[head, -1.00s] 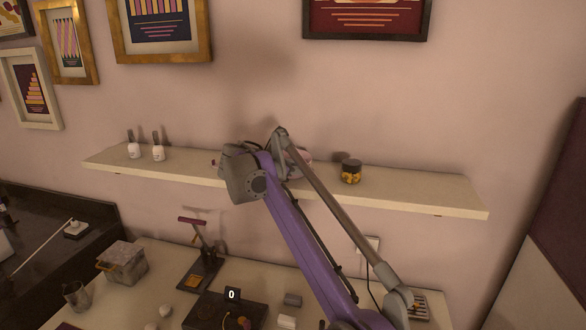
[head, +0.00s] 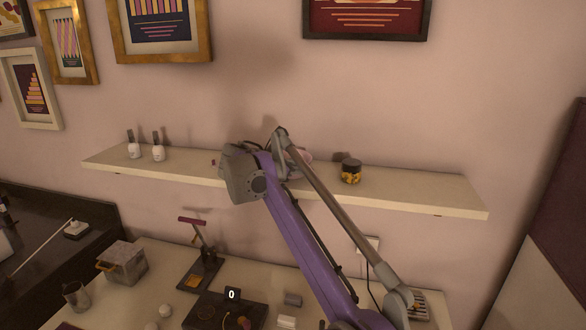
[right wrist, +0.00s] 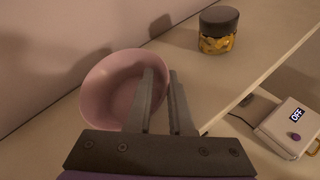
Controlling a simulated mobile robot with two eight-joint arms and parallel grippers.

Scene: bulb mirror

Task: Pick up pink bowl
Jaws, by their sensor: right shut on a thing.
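The pink bowl (right wrist: 108,86) is at the left of centre in the right wrist view, over the pale shelf (right wrist: 258,45) and close to the wall. My right gripper (right wrist: 161,76) is shut on its right-hand rim, one finger inside the bowl and one outside. I cannot tell whether the bowl touches the shelf. In the head view only a small pink part of the bowl (head: 304,155) shows behind my right arm, whose wrist hides the fingers. My left gripper is not in view.
A dark-lidded jar (head: 351,171) with yellow contents stands on the shelf right of the bowl. Two small white bottles (head: 158,152) stand at the shelf's left. The shelf's right end is clear. Below, a table holds a grey box (head: 124,265) and several small items.

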